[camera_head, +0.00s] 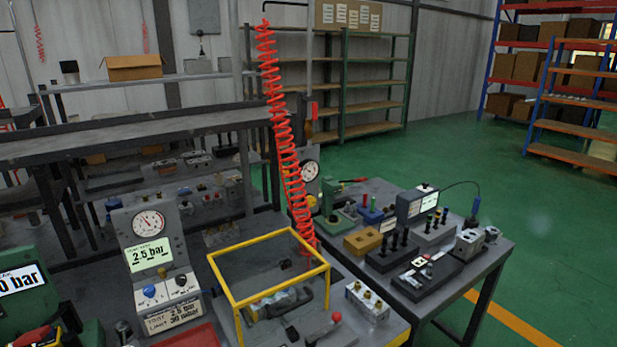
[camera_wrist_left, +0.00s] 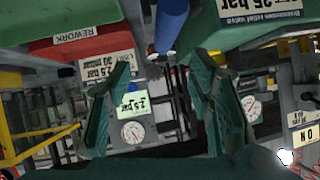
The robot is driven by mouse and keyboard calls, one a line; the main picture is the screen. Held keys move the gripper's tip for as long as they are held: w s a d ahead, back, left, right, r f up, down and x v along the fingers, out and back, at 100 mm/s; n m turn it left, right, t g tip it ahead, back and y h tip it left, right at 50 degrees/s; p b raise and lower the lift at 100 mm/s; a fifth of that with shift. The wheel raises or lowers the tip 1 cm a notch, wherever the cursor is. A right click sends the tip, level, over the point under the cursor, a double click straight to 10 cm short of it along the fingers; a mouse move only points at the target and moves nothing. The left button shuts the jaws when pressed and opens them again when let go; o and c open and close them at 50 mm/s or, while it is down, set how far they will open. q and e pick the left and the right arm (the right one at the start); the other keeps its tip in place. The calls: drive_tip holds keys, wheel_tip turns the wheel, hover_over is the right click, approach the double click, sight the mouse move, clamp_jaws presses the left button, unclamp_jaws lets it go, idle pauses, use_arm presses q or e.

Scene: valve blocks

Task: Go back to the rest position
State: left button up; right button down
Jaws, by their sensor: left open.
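My left gripper (camera_wrist_left: 161,62) shows in the left wrist view as two dark green fingers. They stand apart, with nothing held between them. Beyond the fingers is a gauge panel with a 2.5 bar display (camera_wrist_left: 132,104); the same panel stands upright on the bench in the head view (camera_head: 152,256). The head view does not clearly show my left gripper. My right gripper is in neither view. A grey valve block with brass fittings (camera_head: 368,301) sits at the bench's front right, clear of any gripper I can see.
A yellow frame (camera_head: 268,256) stands on the bench, with a coiled red hose (camera_head: 284,130) hanging behind it. A red REWORK bin (camera_wrist_left: 85,38) and a green housing (camera_wrist_left: 262,30) appear close in the wrist view. A side table (camera_head: 480,268) holds several fixtures. Green floor lies open beyond.

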use_arm(q)
drive_tip(key=s+d+f+m+g+h, duration=0.2)
drive_tip(key=s+d+f+m+h, duration=0.25)
drive_tip(key=s, duration=0.35)
drive_tip(key=s+d+f+m+g+h, duration=0.35)
drive_tip(key=s+d, duration=0.25)
drive_tip(key=s, duration=0.2)
drive_tip(key=s+f+b+x, duration=0.1)
drive_tip(key=s+b+x, duration=0.1)
drive_tip(key=x, duration=0.8)
drive_tip(key=s+b+x, duration=0.2)
drive_tip(key=s+x, duration=0.1)
drive_tip(key=x, duration=0.8)
drive_tip(key=s+f+g+b, duration=0.1)
drive_tip(key=s+f+b, duration=0.3)
drive_tip(key=s+f, duration=1.1)
wheel_tip(320, 180, down, 2)
drive_tip(key=shift+a+n, duration=0.4)
drive_tip(key=shift+g, duration=0.25)
